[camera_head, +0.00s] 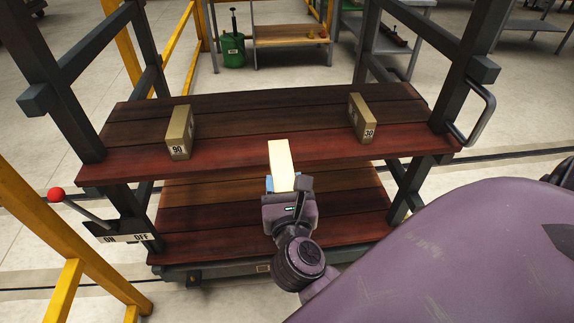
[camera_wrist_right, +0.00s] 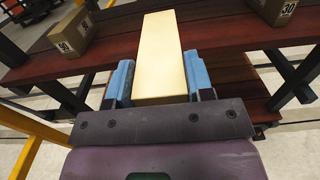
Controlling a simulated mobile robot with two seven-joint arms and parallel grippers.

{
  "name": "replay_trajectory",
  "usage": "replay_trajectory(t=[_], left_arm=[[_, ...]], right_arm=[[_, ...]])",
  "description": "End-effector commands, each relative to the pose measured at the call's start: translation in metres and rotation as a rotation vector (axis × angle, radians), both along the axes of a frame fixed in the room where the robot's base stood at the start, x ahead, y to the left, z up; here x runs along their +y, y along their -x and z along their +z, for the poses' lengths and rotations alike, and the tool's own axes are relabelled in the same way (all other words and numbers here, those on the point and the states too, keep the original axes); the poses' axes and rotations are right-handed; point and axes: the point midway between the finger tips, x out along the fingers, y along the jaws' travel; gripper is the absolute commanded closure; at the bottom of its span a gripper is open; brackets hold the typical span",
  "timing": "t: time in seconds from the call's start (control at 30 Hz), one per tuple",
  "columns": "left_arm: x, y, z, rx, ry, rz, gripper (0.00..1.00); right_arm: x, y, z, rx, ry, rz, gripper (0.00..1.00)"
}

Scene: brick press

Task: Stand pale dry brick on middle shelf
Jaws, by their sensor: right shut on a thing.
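The pale brick (camera_head: 281,163) is long and cream-coloured. It also shows in the right wrist view (camera_wrist_right: 160,55), between the two blue fingers. My right gripper (camera_head: 283,184) is shut on it and holds it at the front edge of the middle shelf (camera_head: 240,155), a board of dark red planks. The brick's far end overlaps the shelf in the head view; I cannot tell whether it touches the planks. My left gripper is not in view.
A tan block marked 90 (camera_head: 180,133) stands on the shelf to the left, and one marked 30 (camera_head: 361,118) to the right. The shelf between them is clear. A lower shelf (camera_head: 240,225) lies below. Dark posts (camera_head: 62,95) flank the rack. A red-knobbed lever (camera_head: 56,195) is at left.

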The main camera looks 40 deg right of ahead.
Motion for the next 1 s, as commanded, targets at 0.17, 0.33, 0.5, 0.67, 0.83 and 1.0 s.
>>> replay_trajectory(t=[0.17, 0.33, 0.5, 0.67, 0.83, 1.0], left_arm=[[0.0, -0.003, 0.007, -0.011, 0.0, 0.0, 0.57], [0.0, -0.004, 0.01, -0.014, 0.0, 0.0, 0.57], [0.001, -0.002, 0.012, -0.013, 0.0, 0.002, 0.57], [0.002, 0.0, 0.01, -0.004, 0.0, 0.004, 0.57], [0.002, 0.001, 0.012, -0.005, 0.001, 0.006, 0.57], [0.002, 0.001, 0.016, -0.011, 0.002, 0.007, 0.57]], right_arm=[[-0.008, -0.013, 0.004, -0.006, 0.001, 0.0, 0.73], [-0.014, -0.024, 0.004, -0.006, 0.002, 0.001, 0.73], [-0.021, -0.035, 0.004, -0.006, 0.001, 0.001, 0.73], [-0.027, -0.045, 0.003, -0.006, 0.002, 0.001, 0.73], [-0.034, -0.057, 0.004, -0.006, 0.002, 0.0, 0.73], [-0.041, -0.068, 0.003, -0.005, 0.002, 0.001, 0.73]])
